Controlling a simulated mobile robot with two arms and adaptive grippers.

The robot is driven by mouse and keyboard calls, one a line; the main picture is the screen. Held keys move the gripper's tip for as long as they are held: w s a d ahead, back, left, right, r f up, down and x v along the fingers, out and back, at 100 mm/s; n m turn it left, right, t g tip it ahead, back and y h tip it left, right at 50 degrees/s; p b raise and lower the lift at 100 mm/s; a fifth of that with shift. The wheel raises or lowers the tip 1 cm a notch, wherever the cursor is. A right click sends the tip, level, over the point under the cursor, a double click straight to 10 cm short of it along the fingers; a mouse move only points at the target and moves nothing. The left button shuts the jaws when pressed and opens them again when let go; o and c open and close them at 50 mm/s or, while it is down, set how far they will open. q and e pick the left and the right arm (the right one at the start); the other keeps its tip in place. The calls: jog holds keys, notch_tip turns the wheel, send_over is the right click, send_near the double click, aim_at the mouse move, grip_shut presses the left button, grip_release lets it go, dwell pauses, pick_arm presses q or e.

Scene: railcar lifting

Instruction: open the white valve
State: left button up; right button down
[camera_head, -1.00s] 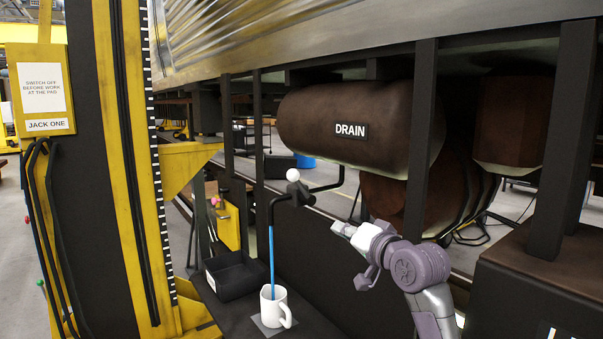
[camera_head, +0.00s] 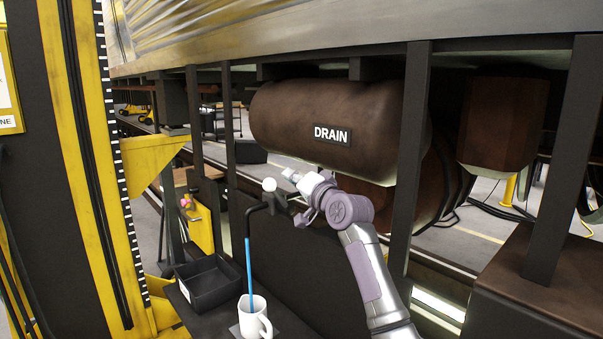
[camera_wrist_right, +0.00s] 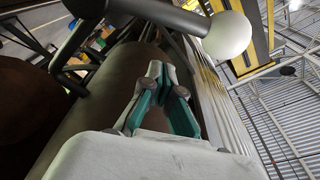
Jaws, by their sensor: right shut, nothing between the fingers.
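The white valve knob is a white ball (camera_head: 269,184) on a dark lever beside a dark valve body (camera_head: 302,218), below the brown tank (camera_head: 330,112) labelled DRAIN. The ball also shows large at the upper right in the right wrist view (camera_wrist_right: 228,35). My right gripper (camera_head: 289,173) is just right of and slightly above the ball in the head view. In the right wrist view its fingers (camera_wrist_right: 158,72) are shut and empty, left of the ball and apart from it. The left gripper is not in view.
A blue tube (camera_head: 249,265) runs down from the black pipe into a white mug (camera_head: 254,318) on a dark shelf. A black open bin (camera_head: 208,292) stands behind left of the mug. Dark posts (camera_head: 412,150) and a yellow jack column (camera_head: 95,160) flank the area.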

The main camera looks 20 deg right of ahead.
aim_at(278, 196)
jog(key=shift+s+a+f+p, duration=0.85)
jog(key=shift+s+a+f, duration=0.15)
jog(key=shift+s+a, duration=0.2)
